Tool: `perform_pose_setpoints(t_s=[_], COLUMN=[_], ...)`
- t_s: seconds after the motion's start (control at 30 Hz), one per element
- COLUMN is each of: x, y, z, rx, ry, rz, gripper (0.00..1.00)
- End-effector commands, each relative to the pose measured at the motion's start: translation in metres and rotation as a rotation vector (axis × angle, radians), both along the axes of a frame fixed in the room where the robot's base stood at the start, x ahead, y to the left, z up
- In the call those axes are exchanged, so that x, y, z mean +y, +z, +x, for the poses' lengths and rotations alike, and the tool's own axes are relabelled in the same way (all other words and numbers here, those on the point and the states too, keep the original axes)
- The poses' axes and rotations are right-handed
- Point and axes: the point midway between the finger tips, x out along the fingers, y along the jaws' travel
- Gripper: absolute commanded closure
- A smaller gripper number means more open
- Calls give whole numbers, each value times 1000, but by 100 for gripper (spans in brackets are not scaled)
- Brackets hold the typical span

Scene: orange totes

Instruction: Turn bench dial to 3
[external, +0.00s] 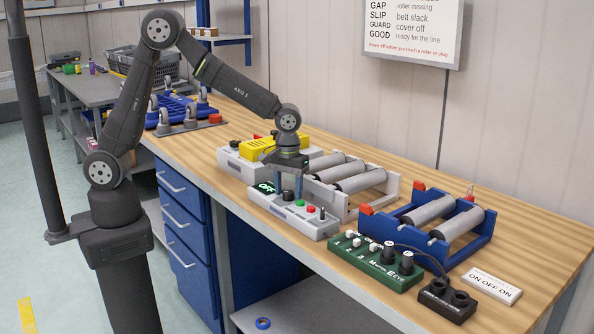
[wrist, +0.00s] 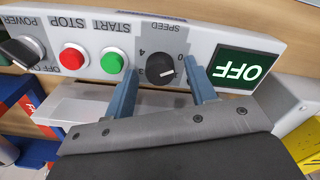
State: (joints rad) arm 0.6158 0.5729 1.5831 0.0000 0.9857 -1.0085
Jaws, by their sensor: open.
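The speed dial (wrist: 160,69) is a black knob on the light grey control box (external: 318,228). In the wrist view its panel (wrist: 88,38) appears upside down, with SPEED lettering and small numerals around the knob. I cannot clearly tell which numeral the knob's pale mark points to. My gripper (wrist: 161,84) is open, one finger on each side of the dial; contact is not clear. The box's display (wrist: 238,69) reads OFF.
A green START button (wrist: 113,62), a red STOP button (wrist: 73,58) and a black POWER switch (wrist: 20,52) share the panel. A green box (external: 375,262) with knobs, a blue roller frame (external: 440,249) and a yellow device (external: 262,146) stand nearby on the wooden bench (external: 395,172).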

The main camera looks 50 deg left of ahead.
Motion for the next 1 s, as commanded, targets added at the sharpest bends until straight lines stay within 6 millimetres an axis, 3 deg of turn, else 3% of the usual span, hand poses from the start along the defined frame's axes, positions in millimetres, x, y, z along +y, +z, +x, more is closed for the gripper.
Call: perform_pose_setpoints(t_s=[0.07,0.2,0.3,0.67,1.0], x=[0,0,0,0,0], y=[0,0,0,1,1], z=[0,0,0,0,0], rx=[0,0,0,0,0], ry=[0,0,0,-58,-307], rz=[0,0,0,0,-1], gripper=[51,78,93,94,94])
